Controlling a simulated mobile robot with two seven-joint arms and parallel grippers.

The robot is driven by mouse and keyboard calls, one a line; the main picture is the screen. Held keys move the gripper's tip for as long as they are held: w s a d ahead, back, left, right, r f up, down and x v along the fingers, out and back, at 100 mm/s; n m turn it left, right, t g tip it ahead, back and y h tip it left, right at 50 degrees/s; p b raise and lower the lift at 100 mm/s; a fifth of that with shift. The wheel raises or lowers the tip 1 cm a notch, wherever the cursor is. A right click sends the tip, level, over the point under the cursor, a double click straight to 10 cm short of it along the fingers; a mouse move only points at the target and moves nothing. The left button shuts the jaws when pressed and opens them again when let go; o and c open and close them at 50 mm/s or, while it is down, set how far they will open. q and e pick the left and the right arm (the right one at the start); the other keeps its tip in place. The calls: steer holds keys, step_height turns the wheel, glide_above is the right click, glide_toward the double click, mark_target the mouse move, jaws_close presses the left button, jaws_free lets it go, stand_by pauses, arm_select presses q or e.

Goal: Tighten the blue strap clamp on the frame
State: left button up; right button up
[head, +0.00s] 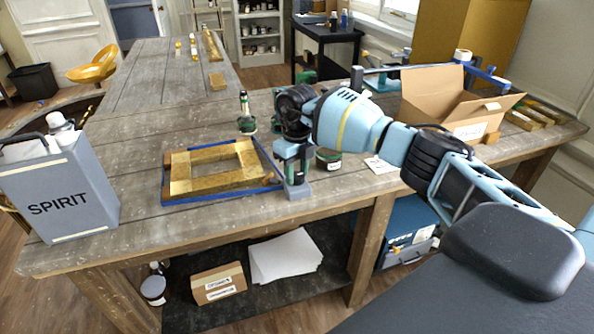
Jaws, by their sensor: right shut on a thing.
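A gilt frame (216,185) lies flat on the wooden workbench. The blue strap clamp (216,199) runs along its outer edges, and the strap's right corner reaches my right gripper. My right gripper (292,172) points down at that corner and is shut on a part of the clamp. The jaws largely hide the held part; a dark piece shows between them and a grey block shows at the bottom. My left gripper is not in view.
A grey SPIRIT caddy (62,190) stands at the bench's left end. A green bottle (245,115) stands behind the frame, and a green tin (328,158) is right of the gripper. An open cardboard box (432,97) is farther right.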

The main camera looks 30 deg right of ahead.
mark_target(297, 175)
steer(key=shift+f, duration=0.1)
steer(key=o, duration=1)
steer(key=shift+r, duration=3.95)
